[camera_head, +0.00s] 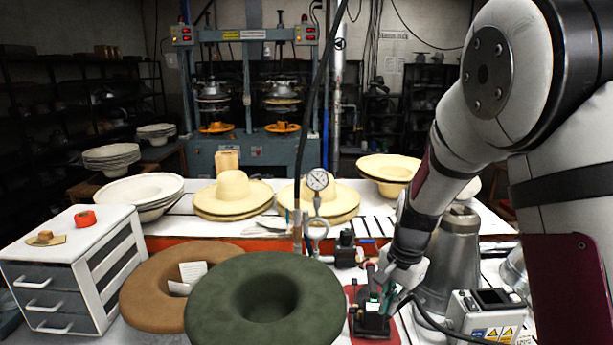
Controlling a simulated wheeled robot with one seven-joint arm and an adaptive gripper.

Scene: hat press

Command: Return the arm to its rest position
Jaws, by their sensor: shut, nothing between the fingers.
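My arm comes in from the right side of the head view and bends down toward the bench. My gripper (383,301) is shut and empty, low over a small black device (369,322) on a red mat (393,332). I cannot tell whether the fingertips touch the device. A green felt hat (222,307) lies upturned to the left of the gripper, with its hollow facing up. A brown felt hat (143,292) lies upturned behind and left of it, with a white paper in its hollow.
A pressure gauge (317,180) on a pipe stands left of my arm. A metal cone (451,262) and a grey control box (488,316) stand close on its right. Straw hats (232,195) line the back. A white drawer cabinet (70,262) is at left.

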